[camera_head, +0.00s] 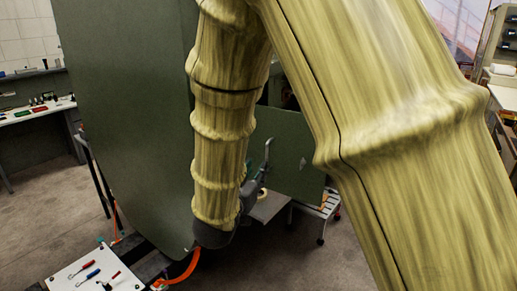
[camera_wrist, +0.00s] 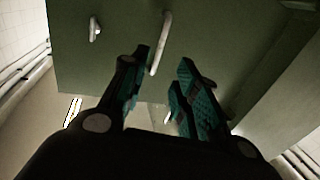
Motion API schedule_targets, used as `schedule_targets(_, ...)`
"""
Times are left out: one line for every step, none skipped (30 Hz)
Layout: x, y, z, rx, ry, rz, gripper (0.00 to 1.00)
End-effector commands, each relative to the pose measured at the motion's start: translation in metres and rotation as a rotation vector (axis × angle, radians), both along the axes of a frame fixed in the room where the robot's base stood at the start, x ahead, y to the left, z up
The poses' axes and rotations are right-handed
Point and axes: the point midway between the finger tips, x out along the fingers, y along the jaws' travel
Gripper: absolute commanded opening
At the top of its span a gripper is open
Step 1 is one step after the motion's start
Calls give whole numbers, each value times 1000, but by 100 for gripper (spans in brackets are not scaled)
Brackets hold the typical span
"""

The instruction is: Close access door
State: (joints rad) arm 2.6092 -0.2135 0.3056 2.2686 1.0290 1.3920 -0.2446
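The access door, a flat dark green panel (camera_head: 295,160), stands swung out beside the large green fuselage skin (camera_head: 125,120) in the head view. In the wrist view the door (camera_wrist: 220,45) fills the upper middle. A pale bar handle (camera_wrist: 161,43) stands out from it, and a small pale fitting (camera_wrist: 94,28) sits to its left. My gripper (camera_wrist: 165,75) is open, its two teal-padded fingers spread and pointing at the door. The handle's lower end lies between the fingertips in the picture; I cannot tell contact. In the head view my arm partly hides the gripper (camera_head: 252,190).
A white board with tools (camera_head: 95,272) is at the lower left, near an orange hose (camera_head: 180,272). A workbench (camera_head: 40,112) stands at the far left. A wheeled step stool (camera_head: 318,205) stands below the door.

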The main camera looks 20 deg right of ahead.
Motion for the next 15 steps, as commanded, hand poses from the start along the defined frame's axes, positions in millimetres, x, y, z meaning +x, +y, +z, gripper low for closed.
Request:
schedule_targets(1, -2, 2, 1, -1, 0, 30)
schedule_targets(2, -3, 3, 0, -1, 0, 30)
schedule_targets(4, -4, 4, 1, -2, 1, 30)
schedule_targets(6, -5, 5, 0, -3, 3, 30)
schedule_targets(8, -6, 6, 0, -4, 5, 30)
schedule_targets(12, -8, 7, -1, -4, 8, 30)
schedule_targets(16, -10, 7, 0, -5, 9, 30)
schedule_targets(20, -11, 8, 1, -6, 10, 30)
schedule_targets(27, -14, 7, 1, -4, 12, 30)
schedule_targets(33, -17, 7, 1, -3, 12, 30)
schedule_targets(38, -19, 6, 1, -2, 12, 30)
schedule_targets(45, -23, 5, 1, -1, 13, 30)
schedule_targets(50, -26, 4, 1, 0, 13, 30)
schedule_targets(55, -28, 4, 1, 0, 13, 30)
schedule_targets(60, -31, 3, 1, 1, 14, 30)
